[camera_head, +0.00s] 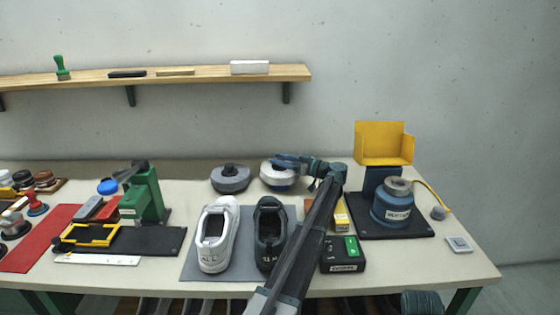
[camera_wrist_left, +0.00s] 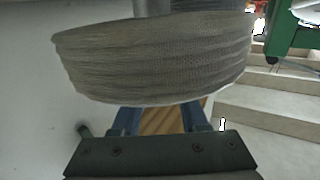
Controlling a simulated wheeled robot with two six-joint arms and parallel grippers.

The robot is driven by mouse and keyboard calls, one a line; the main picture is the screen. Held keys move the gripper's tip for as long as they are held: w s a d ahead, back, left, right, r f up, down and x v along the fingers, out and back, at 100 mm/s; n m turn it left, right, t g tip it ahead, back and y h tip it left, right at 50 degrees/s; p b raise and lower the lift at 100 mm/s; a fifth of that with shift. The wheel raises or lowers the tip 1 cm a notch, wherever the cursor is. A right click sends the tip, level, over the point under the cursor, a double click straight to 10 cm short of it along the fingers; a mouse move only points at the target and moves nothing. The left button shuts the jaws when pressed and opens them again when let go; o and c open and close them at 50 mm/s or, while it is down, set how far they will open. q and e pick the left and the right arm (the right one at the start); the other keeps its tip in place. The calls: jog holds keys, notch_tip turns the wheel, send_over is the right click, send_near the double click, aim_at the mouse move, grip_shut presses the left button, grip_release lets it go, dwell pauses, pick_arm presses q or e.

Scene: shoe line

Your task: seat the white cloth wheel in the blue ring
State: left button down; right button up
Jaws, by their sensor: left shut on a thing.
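The white cloth wheel (camera_head: 278,180) is at the back of the table, right of a similar grey wheel (camera_head: 230,181). My left gripper (camera_head: 283,161) reaches over it from the right and is shut on it. In the left wrist view a ribbed, pale cloth wheel (camera_wrist_left: 155,65) fills the upper middle, hiding the fingertips. I cannot tell whether the wheel touches the table. No blue ring shows clearly; it may be hidden around or under a wheel.
White (camera_head: 214,240) and black (camera_head: 268,230) shoes stand on a grey mat (camera_head: 232,271) in front. A green press (camera_head: 147,195) stands left, a blue pot (camera_head: 392,209) right. A shelf (camera_head: 200,76) hangs above. Bare tabletop lies left of the grey wheel.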

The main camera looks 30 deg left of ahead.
pick_arm(q)
jog(key=shift+f+b, duration=0.85)
dwell(0.6)
jog(key=c, duration=0.7)
grip_release()
jog(key=shift+d, duration=0.1)
